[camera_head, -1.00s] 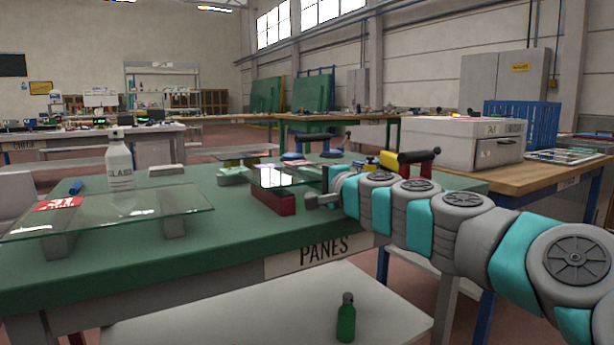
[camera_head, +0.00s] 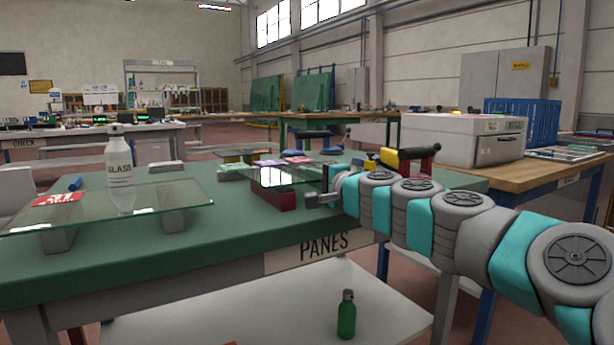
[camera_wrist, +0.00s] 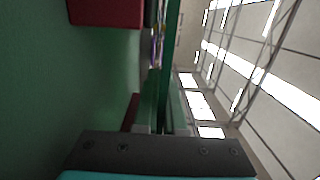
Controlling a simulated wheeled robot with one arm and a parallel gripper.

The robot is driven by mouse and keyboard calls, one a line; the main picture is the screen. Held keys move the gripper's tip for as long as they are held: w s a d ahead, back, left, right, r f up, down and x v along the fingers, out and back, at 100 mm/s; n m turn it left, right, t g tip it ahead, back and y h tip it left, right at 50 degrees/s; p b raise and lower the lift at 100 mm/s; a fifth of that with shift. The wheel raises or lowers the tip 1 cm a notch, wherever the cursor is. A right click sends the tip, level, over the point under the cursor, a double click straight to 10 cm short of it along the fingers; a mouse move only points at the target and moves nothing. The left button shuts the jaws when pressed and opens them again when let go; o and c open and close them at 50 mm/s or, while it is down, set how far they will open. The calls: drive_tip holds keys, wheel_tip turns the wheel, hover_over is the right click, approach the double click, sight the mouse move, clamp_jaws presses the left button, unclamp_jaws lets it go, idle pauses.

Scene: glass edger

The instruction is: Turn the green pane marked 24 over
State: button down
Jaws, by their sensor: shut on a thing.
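A clear greenish pane (camera_head: 284,177) lies roughly flat over a red block (camera_head: 287,200) on the green table. I cannot read a 24 on it. My gripper (camera_head: 326,190) is at the pane's right edge, shut on it. In the wrist view the pane (camera_wrist: 172,60) shows nearly edge-on as a green strip running to the dark gripper body. The red block (camera_wrist: 105,10) is at the top of that view. The fingertips and the exact grip are hard to make out, and I cannot tell whether the pane touches the block.
A larger glass pane (camera_head: 110,207) rests on grey blocks at the left, with a red label (camera_head: 58,199) and a white bottle (camera_head: 120,172). More small things lie behind the held pane. A black-handled tool (camera_head: 415,155) stands right of it, near a grey box (camera_head: 463,139).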

drive_tip(key=shift+f+b, duration=0.3)
drive_tip(key=c, duration=0.9)
unclamp_jaws()
drive_tip(key=v, duration=0.7)
drive_tip(key=shift+s+d+r, duration=0.1)
drive_tip(key=shift+s+d, duration=0.1)
drive_tip(key=shift+d, duration=0.05)
drive_tip(key=shift+s, duration=0.15)
